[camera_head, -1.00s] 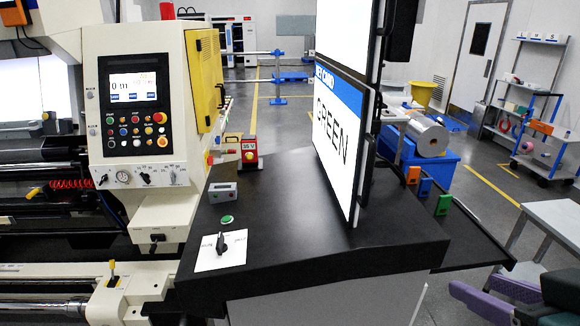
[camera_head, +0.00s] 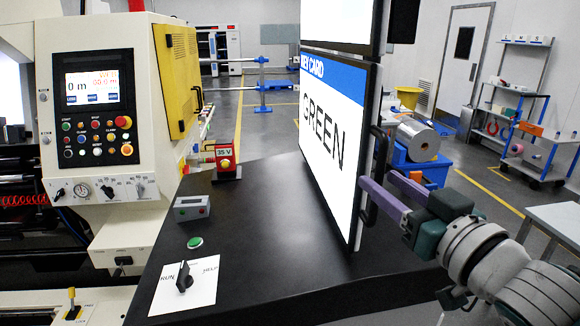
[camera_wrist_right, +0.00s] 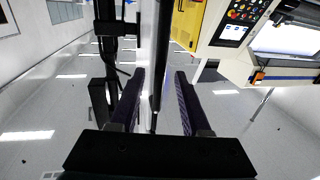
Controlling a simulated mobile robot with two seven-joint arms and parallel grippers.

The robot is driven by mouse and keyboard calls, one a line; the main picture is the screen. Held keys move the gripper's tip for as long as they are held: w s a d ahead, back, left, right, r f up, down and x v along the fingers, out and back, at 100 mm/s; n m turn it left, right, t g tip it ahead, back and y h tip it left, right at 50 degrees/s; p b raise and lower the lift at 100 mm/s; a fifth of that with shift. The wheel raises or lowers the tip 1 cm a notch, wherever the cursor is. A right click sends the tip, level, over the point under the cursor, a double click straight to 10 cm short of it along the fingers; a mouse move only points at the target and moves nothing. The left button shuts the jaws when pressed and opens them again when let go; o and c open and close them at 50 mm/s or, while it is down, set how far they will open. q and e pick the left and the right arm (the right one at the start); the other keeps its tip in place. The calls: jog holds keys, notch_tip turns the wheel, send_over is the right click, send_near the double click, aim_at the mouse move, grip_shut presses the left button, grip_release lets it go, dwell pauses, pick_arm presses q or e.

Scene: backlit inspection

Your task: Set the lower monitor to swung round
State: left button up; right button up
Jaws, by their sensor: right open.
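The lower monitor (camera_head: 335,148) stands above the dark counter, its white screen reading KEY CARD and GREEN and facing left at a steep slant. A dark handle (camera_head: 368,204) shows at its right edge. My right gripper (camera_head: 377,183) has purple fingers and is at this edge, by the handle. In the right wrist view the fingers (camera_wrist_right: 158,85) are apart, with a thin dark upright edge between them, seemingly the monitor's side. I cannot tell whether either finger touches it. My left gripper is not in view.
The upper monitor (camera_head: 340,20) is directly above. The dark counter (camera_head: 270,220) carries a grey button box (camera_head: 192,207), a green button (camera_head: 195,242), a black knob on a white plate (camera_head: 185,278) and a red 35 V box (camera_head: 226,160). A machine panel (camera_head: 98,110) stands left.

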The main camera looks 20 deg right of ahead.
jog(key=shift+w, duration=1.15)
jog(key=shift+d, duration=0.1)
grip_shut()
dwell(0.5)
